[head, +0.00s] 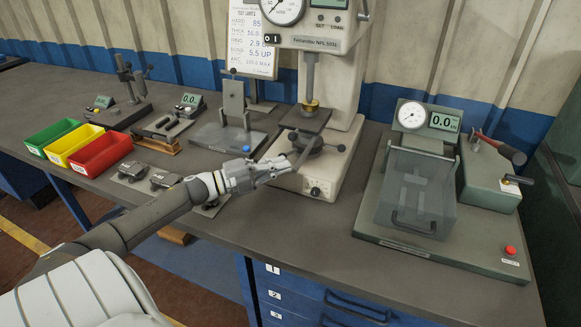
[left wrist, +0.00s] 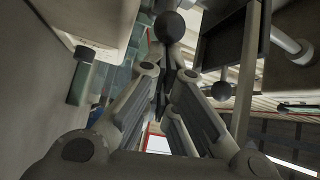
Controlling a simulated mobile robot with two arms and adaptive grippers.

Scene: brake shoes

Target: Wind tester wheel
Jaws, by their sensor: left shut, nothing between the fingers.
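The tester (head: 345,90) is a tall cream machine with a dial at the top and a plunger above a dark flat plate (head: 306,119). Its wheel (head: 306,142), dark with ball-ended spokes, sits under the plate. My left gripper (head: 287,166) is shut and empty, at the wheel's near left side; whether it touches a spoke I cannot tell. In the left wrist view, my fingers (left wrist: 167,80) point toward a dark ball knob (left wrist: 169,26) just past the tips. Another knob (left wrist: 221,90) is to the right. My right gripper is not in view.
Green, yellow and red bins (head: 101,153) stand at the left. A small stand with a blue knob (head: 229,128) is left of the tester. A clear-guarded device (head: 416,190) with a 0.0 display stands at the right. Bare bench lies in front of the tester.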

